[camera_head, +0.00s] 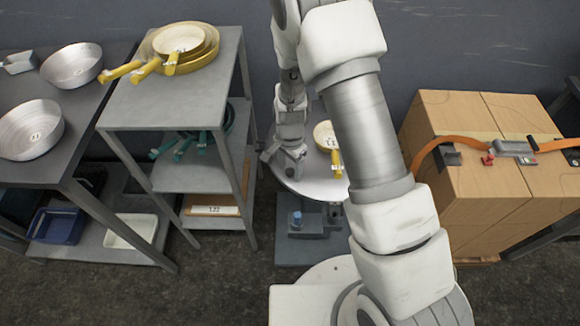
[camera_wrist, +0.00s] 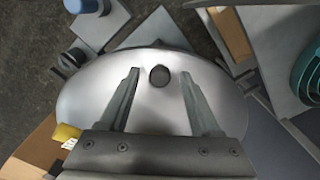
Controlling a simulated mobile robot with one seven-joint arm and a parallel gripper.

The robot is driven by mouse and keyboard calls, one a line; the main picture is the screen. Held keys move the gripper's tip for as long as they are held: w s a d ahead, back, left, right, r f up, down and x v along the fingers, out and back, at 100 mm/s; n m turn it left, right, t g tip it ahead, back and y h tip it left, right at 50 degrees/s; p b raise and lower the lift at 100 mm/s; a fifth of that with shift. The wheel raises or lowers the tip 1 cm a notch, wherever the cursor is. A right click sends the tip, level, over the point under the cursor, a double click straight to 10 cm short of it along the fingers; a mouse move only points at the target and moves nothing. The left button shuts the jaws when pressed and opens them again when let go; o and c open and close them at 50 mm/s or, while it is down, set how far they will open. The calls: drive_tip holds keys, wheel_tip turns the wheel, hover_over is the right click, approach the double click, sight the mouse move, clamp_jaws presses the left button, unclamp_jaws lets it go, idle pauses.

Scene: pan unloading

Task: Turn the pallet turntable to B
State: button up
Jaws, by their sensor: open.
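The pallet turntable (camera_head: 303,190) is a round, pale disc on a dark base, partly hidden behind my arm in the head view. In the wrist view its bare disc (camera_wrist: 85,100) fills the middle, with a short dark round peg (camera_wrist: 159,77) standing near its edge. My gripper (camera_head: 280,160) is over the left part of the disc. In the wrist view its fingers (camera_wrist: 160,74) are open, one on each side of the peg, with gaps to it. A cream pan (camera_head: 323,133) with a yellow handle sits on the disc. No letter B is readable.
A blue knob (camera_head: 297,217) stands on the base in front of the disc. A grey shelf rack (camera_head: 190,110) with yellow pans (camera_head: 190,38) and green pans is at left. Dark floor shows between the rack and the turntable.

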clamp_jaws()
idle(1.4)
